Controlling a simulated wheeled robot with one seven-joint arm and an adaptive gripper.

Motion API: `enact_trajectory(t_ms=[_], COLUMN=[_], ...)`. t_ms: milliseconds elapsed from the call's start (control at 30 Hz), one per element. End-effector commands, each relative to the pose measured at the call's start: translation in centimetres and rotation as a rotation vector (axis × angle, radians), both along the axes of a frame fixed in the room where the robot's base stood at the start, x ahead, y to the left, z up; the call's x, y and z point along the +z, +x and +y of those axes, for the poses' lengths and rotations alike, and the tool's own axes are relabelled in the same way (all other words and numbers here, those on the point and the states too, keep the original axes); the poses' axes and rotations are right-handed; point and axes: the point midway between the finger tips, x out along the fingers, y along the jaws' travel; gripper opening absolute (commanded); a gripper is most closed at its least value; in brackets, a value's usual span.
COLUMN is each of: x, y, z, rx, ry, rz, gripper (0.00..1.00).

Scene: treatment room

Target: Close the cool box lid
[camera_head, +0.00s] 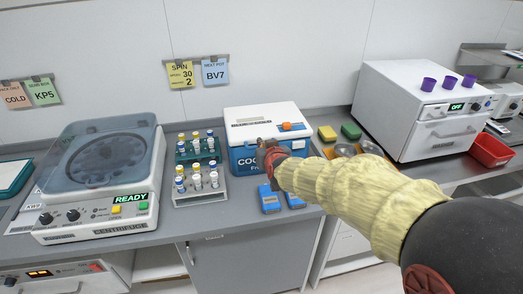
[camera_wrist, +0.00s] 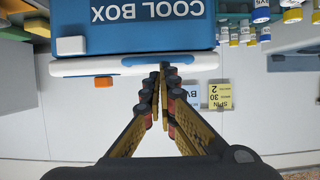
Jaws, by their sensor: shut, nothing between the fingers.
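The cool box (camera_head: 243,163) is a blue box with a white lid (camera_head: 262,113), standing on the counter in the head view. The lid lies flat along the top of the box, and I see no clear gap under it. In the wrist view, which is upside down, the blue front of the cool box (camera_wrist: 130,30) and the white lid's edge (camera_wrist: 100,66) show. My gripper (camera_head: 268,147) is in front of the box and hides part of its front. In the wrist view my gripper (camera_wrist: 162,68) is shut and empty, its tips at the lid's edge; contact is unclear.
A centrifuge (camera_head: 100,175) and tube racks (camera_head: 215,190) stand left of the box. Blue packs (camera_head: 269,199) lie before it. Yellow and green blocks (camera_head: 350,130) and metal bowls (camera_head: 345,151) are to the right, then a white oven-like machine (camera_head: 400,110) and a red tray (camera_head: 490,151).

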Motion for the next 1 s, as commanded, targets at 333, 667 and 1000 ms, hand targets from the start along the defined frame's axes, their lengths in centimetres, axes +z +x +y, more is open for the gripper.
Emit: enact_trajectory(t_ms=[333, 667, 1000], x=[-1.9, -3.6, -8.7], y=[-5.1, -8.0, -11.2], z=[-1.3, -1.8, -1.6], rx=[0.0, 0.001, 0.021], ry=[0.0, 0.0, -0.009], rz=[0.002, -0.001, 0.195], gripper=[0.0, 0.0, 0.0])
